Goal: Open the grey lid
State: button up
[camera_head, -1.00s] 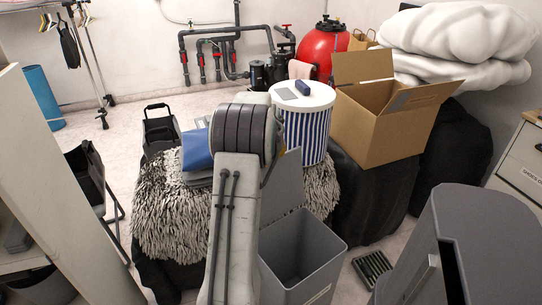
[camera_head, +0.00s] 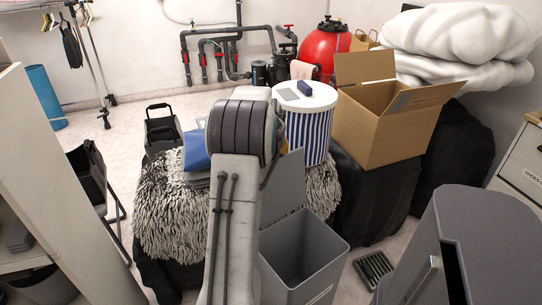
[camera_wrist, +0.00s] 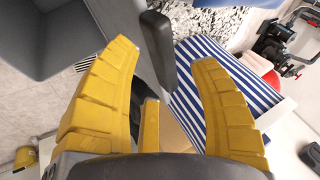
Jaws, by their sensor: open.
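The grey lid (camera_head: 284,184) stands raised, nearly upright, at the back edge of the open grey bin (camera_head: 330,262), partly hidden by my arm. In the wrist view I see a grey panel that looks like the lid (camera_wrist: 132,14), with a dark grey handle-like piece (camera_wrist: 158,48) on it. My gripper (camera_wrist: 163,55) has its yellow fingers spread. The dark piece shows between the fingertips, beyond them; I cannot tell if anything touches. My gripper is hidden behind my arm in the head view.
A blue-and-white striped drum (camera_head: 308,138) stands close behind the lid, with an open cardboard box (camera_head: 375,130) to its right. A shaggy rug (camera_head: 170,215) lies over a dark mound at left. A dark grey cabinet (camera_head: 495,245) fills the right front.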

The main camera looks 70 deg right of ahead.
jog(key=w+v, duration=0.1)
jog(key=v, duration=0.8)
jog(key=shift+s, duration=0.5)
jog(key=shift+a, duration=0.1)
jog(key=shift+r, duration=0.1)
jog(key=w+a+r+n+t+y+p, duration=0.1)
jog(key=w+a+r+n+p, duration=0.3)
jog(key=a, duration=0.4)
jog(key=w+a+r+n+t+y+p, duration=0.1)
jog(key=w+a+r+n, duration=0.15)
jog(key=w+a, duration=0.55)
jog(key=w+a+r+n+p, duration=0.3)
jog(key=w+a+n, duration=0.1)
jog(key=a, duration=0.5)
jog(key=a+r+n+y+p, duration=0.25)
jog(key=a+n, duration=0.45)
jog(key=a, duration=0.8)
jog(key=s+a+n+y+p, duration=0.1)
jog(key=s+a+n+p, duration=0.4)
jog(key=s+a+n, duration=0.2)
jog(key=s+a, duration=0.2)
jog(key=a, duration=0.2)
jog(key=shift+a+n, duration=0.3)
jog(key=shift+n, duration=0.05)
